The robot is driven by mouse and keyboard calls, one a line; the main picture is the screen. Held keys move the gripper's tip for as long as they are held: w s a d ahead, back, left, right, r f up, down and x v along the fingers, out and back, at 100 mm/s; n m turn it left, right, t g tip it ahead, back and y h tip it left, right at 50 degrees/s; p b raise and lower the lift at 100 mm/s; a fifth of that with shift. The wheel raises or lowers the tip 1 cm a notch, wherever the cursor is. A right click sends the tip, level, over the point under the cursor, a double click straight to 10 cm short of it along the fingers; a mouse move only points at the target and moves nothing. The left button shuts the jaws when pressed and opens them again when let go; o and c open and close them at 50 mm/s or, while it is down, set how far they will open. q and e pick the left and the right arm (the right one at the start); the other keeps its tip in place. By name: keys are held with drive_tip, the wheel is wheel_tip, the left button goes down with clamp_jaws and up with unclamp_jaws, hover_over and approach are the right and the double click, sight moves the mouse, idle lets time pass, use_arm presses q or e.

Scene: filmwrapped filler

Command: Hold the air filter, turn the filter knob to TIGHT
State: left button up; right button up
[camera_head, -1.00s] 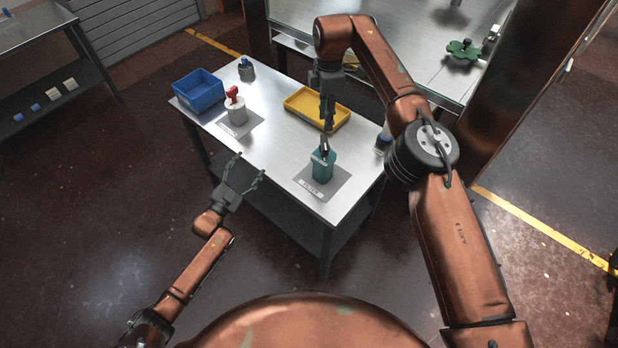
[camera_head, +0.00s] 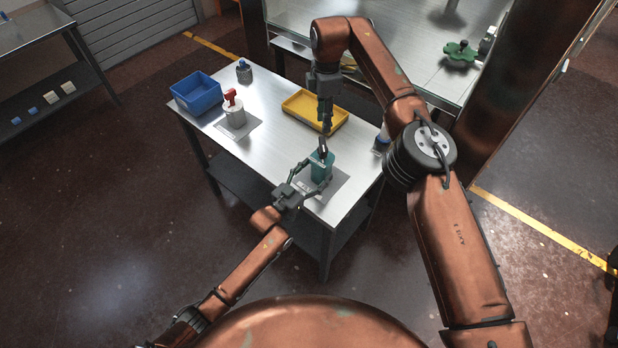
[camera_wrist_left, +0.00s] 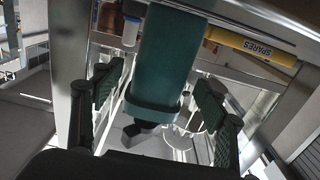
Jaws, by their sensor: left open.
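The teal air filter (camera_head: 322,171) stands upright on a grey mat (camera_head: 342,184) at the table's near right corner. Its dark knob (camera_head: 323,153) is on top, partly hidden by my right gripper. My left gripper (camera_head: 311,177) is open, with its fingers reaching to either side of the filter's body. In the left wrist view the filter (camera_wrist_left: 165,65) lies between the two open fingers (camera_wrist_left: 158,100), with visible gaps. My right gripper (camera_head: 324,137) points down directly over the knob; whether its fingers are closed on it is too small to tell.
A yellow tray (camera_head: 317,122) sits behind the filter. A blue bin (camera_head: 197,95), a white canister with a red handle (camera_head: 235,115) and a small blue-capped jar (camera_head: 244,73) stand toward the left.

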use_arm(q)
drive_tip(key=shift+x, duration=1.7)
drive_tip(key=shift+c, duration=0.5)
clamp_jaws()
drive_tip(key=c, duration=0.6)
unclamp_jaws()
drive_tip(key=shift+c, duration=0.2)
drive_tip(key=c, duration=0.7)
drive_tip(key=shift+c, duration=0.2)
